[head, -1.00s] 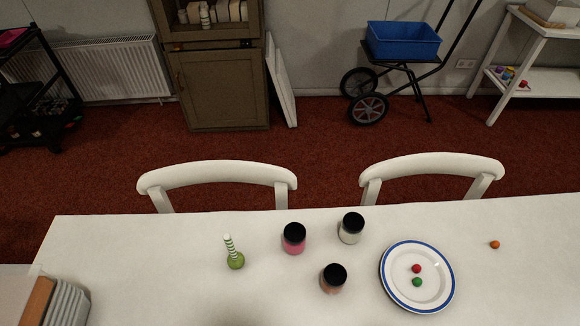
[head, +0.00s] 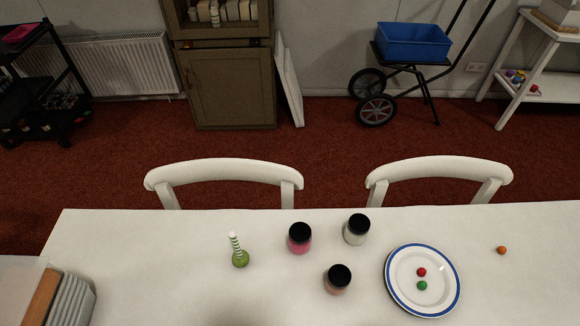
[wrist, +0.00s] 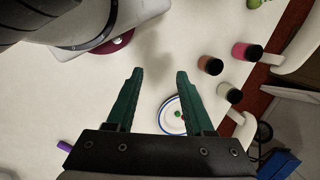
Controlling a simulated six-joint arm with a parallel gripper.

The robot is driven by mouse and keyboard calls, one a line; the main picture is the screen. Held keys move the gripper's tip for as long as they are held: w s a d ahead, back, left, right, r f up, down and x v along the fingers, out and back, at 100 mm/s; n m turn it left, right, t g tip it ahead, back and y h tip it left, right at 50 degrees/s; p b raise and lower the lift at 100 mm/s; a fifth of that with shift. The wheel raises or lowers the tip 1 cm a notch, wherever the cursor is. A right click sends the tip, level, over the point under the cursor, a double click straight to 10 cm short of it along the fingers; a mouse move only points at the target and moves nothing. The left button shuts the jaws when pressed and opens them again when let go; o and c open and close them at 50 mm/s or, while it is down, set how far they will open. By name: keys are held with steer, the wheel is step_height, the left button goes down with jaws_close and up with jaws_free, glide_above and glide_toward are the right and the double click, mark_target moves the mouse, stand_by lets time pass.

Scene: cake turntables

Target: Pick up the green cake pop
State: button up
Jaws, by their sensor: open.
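The green cake pop (head: 240,259) is a green ball with a green-and-white striped stick pointing up, slightly tilted, on the white table's left half. In the wrist view a green piece at the top edge (wrist: 254,3), probably the cake pop, is cut off by the frame. My gripper (wrist: 159,74) has two dark green fingers spread apart with nothing between the tips. It is above the table, well away from that green piece. My gripper is not in the head view.
A blue-rimmed plate (head: 397,263) holds a red ball (head: 421,272) and a green ball (head: 422,286). Black-lidded jars, pink (head: 300,240), white (head: 356,230) and brown (head: 337,280), stand between cake pop and plate. An orange ball (head: 501,250) lies right. Chairs line the far edge.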

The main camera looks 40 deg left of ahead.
steer(key=a+m+g+y, duration=0.2)
steer(key=a+g+y, duration=0.3)
steer(key=a, duration=0.8)
steer(key=m+t+y, duration=0.2)
steer(key=m+y, duration=0.3)
steer(key=m, duration=0.2)
glide_toward(235, 237)
steer(key=x, duration=1.1)
steer(key=shift+d, duration=0.1)
jaws_close()
